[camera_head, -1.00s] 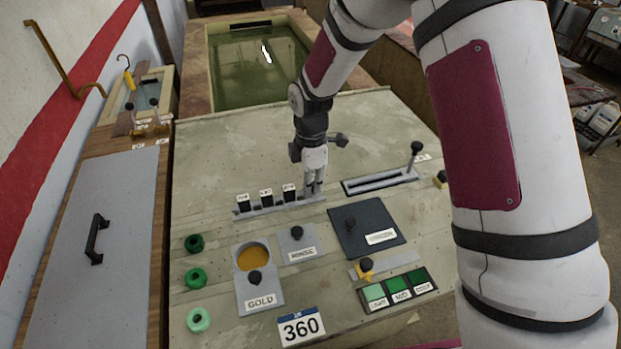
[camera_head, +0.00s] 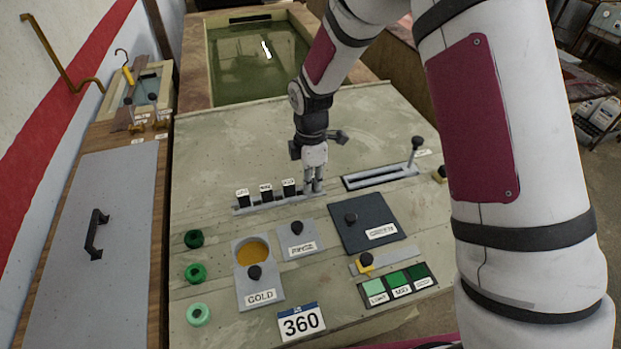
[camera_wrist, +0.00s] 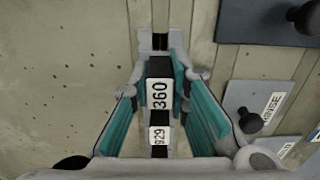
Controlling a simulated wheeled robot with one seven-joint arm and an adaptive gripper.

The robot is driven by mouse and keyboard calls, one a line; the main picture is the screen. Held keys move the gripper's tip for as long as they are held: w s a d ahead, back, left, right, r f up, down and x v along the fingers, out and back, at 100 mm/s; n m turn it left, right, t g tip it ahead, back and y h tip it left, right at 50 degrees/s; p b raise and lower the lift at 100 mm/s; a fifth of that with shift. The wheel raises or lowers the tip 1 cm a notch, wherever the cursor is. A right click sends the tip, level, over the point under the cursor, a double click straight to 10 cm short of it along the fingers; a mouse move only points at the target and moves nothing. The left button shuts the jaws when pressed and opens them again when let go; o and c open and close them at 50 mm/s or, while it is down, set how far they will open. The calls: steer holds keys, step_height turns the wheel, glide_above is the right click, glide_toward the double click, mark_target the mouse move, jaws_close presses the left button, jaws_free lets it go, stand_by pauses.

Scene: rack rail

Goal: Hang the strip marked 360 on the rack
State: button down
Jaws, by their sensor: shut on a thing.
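The strip marked 360 (camera_wrist: 159,95) is upright between the teal-padded fingers of my gripper (camera_wrist: 158,72) in the wrist view. My gripper is shut on it. A strip marked 929 (camera_wrist: 158,137) stands close beside it. In the head view my gripper (camera_head: 314,186) points down at the right end of a grey slotted holder (camera_head: 245,209). Several dark strips with white tags (camera_head: 266,188) stand in that holder. My fingers hide the held strip in the head view. A brass-coloured bent rod (camera_head: 62,68) is on the wall at upper left; I cannot tell whether it is the rack.
A white 360 card (camera_head: 301,322) is at the bench front. Panels marked GOLD (camera_head: 261,296), RINSE (camera_head: 302,250) and GREEN (camera_head: 365,222) have upright knobs. A lever slot (camera_head: 380,178) lies right of my gripper. A green liquid tank (camera_head: 258,65) stands behind. A grey lid with handle (camera_head: 100,235) is left.

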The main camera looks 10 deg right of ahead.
steer(key=shift+f, duration=0.3)
steer(key=c, duration=1.4)
jaws_free()
steer(key=shift+c, duration=0.2)
steer(key=shift+r+p, duration=0.55)
steer(key=shift+r, duration=2.95)
